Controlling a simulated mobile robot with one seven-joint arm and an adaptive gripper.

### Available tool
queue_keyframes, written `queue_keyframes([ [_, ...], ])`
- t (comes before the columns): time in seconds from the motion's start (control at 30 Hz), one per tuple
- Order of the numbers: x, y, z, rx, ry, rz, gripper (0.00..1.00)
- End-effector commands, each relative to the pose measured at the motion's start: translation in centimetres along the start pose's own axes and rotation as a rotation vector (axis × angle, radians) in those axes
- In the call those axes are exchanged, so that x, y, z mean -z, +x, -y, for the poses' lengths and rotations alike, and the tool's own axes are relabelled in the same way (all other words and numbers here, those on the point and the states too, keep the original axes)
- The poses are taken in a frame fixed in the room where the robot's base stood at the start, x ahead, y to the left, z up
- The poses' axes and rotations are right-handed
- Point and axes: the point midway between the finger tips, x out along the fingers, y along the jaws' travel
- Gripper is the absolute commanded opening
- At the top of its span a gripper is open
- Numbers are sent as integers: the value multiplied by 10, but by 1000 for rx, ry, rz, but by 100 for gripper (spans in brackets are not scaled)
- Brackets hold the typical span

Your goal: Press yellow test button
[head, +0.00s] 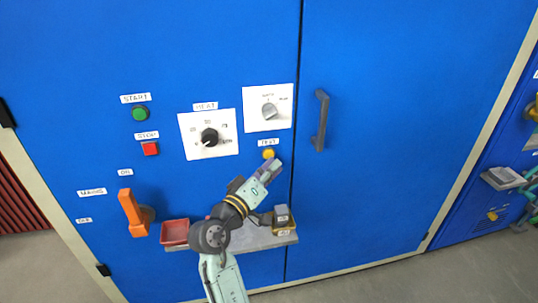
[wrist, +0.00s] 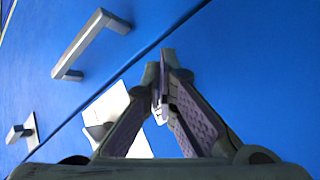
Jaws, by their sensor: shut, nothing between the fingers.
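The yellow test button (head: 268,154) is on the blue cabinet front, just under the white TEST label (head: 268,142). My gripper (head: 273,165) is shut and empty. In the head view its fingertips appear just below the button; I cannot tell whether they touch it. In the wrist view the closed fingertips (wrist: 165,75) point at the blue panel, and the button is not visible there.
A selector plate (head: 283,97) sits above the button, with the HEAT dial (head: 209,137) to its left. A grey door handle (head: 321,120) is to the right. Green (head: 140,114) and red (head: 150,149) buttons and an orange lever (head: 132,212) are left. A shelf (head: 250,239) with a red tray (head: 175,232) is below.

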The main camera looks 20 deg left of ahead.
Motion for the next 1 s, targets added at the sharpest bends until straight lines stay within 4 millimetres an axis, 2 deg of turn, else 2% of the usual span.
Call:
queue_keyframes([
  [1.0, 6, 9, 6, 0, 0, 0, 0],
])
